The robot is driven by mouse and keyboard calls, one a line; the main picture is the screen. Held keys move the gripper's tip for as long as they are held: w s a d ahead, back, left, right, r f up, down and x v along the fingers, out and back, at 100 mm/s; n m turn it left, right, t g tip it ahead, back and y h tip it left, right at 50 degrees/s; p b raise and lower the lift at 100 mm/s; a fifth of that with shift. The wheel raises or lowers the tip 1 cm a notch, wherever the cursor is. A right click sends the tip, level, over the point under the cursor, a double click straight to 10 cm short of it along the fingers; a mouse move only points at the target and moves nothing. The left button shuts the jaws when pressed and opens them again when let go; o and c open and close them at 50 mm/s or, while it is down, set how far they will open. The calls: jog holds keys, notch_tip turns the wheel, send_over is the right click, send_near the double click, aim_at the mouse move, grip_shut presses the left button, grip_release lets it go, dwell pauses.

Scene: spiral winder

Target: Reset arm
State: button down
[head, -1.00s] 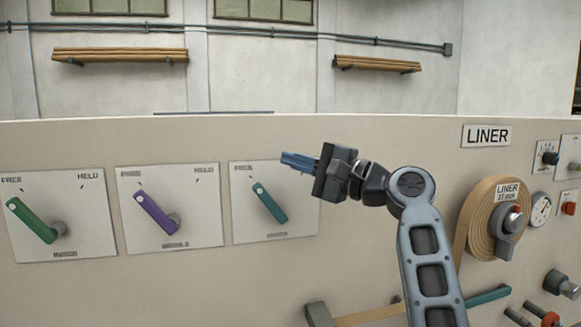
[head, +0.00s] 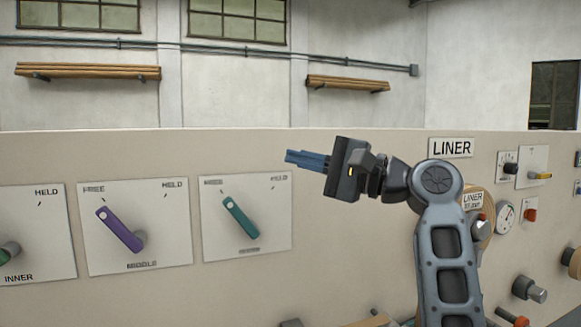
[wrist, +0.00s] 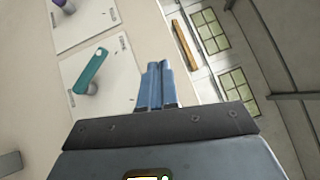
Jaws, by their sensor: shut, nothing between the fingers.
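My gripper (head: 306,160) is in the head view, right of centre, raised in front of the panel and pointing left. Its blue fingers are together with nothing between them; they also show in the wrist view (wrist: 157,86). My arm is bent at the elbow. The gripper is above and to the right of the teal lever (head: 241,217) and apart from it. The teal lever tilts up to the left, toward the FREE side of its plate; it also shows in the wrist view (wrist: 91,71).
A purple lever (head: 120,228) tilts toward FREE on the MIDDLE plate. A green lever (head: 5,254) is cut off at the left edge.

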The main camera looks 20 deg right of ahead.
jog(key=s+d+f+m+t+h, duration=0.1)
jog(key=s+f+h, duration=0.15)
jog(key=f, duration=0.75)
jog(key=s+d+f+m+t+h, duration=0.1)
jog(key=f+h, duration=0.3)
jog(key=f, duration=0.7)
jog(key=s+f+n+h, duration=0.1)
jog(key=s+f+h, duration=0.4)
jog(key=s+f, duration=0.8)
jog(key=s+d+f+n+g+h, duration=0.1)
jog(key=s+f+n+h, duration=0.35)
jog(key=s, duration=1.35)
jog(key=s+r+n+y, duration=0.1)
jog(key=s+n, duration=0.2)
jog(key=s, duration=0.5)
jog(key=s+a+r+n+y, duration=0.1)
jog(key=s+r+n, duration=0.1)
jog(key=s+n, duration=0.2)
jog(key=s, duration=0.3)
jog(key=shift+s+a, duration=0.3)
jog(key=shift+s, duration=0.1)
jog(key=shift+n, duration=0.25)
